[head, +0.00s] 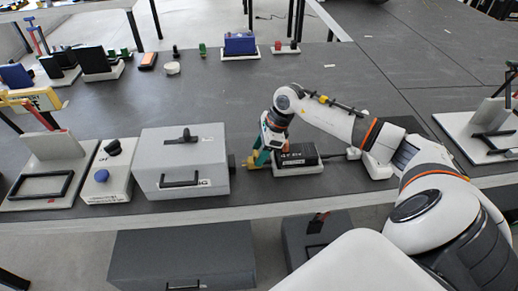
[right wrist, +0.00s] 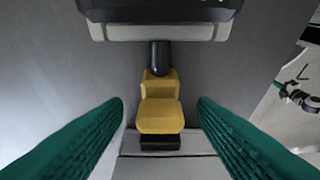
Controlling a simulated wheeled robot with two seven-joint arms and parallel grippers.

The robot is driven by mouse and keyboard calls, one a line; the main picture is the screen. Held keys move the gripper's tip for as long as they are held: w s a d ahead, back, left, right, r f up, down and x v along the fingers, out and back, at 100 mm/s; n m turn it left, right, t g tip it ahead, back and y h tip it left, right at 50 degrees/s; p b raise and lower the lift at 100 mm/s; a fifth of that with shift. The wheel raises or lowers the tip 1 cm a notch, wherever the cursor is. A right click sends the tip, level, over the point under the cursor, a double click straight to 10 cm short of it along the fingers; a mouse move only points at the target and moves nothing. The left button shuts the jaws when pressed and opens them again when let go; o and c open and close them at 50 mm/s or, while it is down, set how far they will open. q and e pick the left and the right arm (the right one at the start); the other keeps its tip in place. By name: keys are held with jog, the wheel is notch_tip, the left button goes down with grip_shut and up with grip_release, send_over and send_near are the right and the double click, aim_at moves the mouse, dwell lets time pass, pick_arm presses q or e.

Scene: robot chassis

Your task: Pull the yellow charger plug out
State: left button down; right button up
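The yellow charger plug (right wrist: 160,115) is in the middle of the right wrist view. Its black end meets a light grey surface at the bottom, and a black stem runs from its other end toward a dark block. In the head view the plug (head: 250,163) shows small, partly hidden by my gripper, between the grey box (head: 182,160) and the black charger block (head: 297,157) on its white base. My right gripper (head: 262,158) is open, with its green fingers (right wrist: 161,125) on both sides of the plug and a gap on each side. My left gripper is out of view.
A white block with a blue button (head: 107,172) stands left of the grey box. A stand with a black handle (head: 490,130) is at the right. A blue box (head: 240,44) and small parts stand at the back. The middle of the dark table (head: 220,95) is clear.

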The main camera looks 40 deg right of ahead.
jog(key=shift+r, duration=0.35)
jog(key=b+v, duration=0.1)
jog(key=v, duration=1)
jog(key=shift+b, duration=0.35)
jog(key=shift+d, duration=0.1)
